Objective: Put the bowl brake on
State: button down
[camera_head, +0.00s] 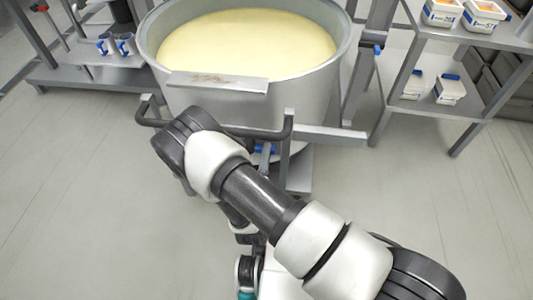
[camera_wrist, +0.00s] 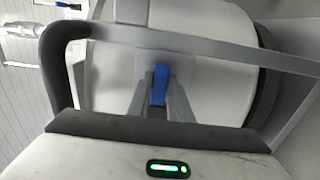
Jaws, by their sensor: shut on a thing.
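The bowl (camera_head: 320,88) is a large round grey metal bowl full of pale yellow mass, on a wheeled grey frame. A blue lever (camera_wrist: 158,86), which looks like the bowl brake, is low on the frame in the wrist view. My gripper (camera_wrist: 159,78) has its two grey fingers on either side of this lever, shut on it. In the head view a blue part (camera_head: 265,149) shows under the bowl's handle; I cannot tell if it is the same lever. My arm hides the gripper there.
A dark push handle (camera_head: 212,131) runs in front of the bowl; its bend shows close at left in the wrist view (camera_wrist: 50,65). A shelf rack (camera_head: 490,98) with tubs stands at right, a low metal shelf (camera_head: 85,75) at left. The floor (camera_head: 70,190) at left is clear.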

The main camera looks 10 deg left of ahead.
dwell(0.4)
jog(key=c, duration=1.6)
grip_release()
jog(key=shift+s, duration=0.1)
jog(key=s, duration=0.5)
jog(key=s+p, duration=0.1)
jog(key=s, duration=0.5)
jog(key=s+p, duration=0.1)
jog(key=s, duration=0.5)
jog(key=shift+s+a, duration=0.1)
jog(key=shift+a, duration=0.25)
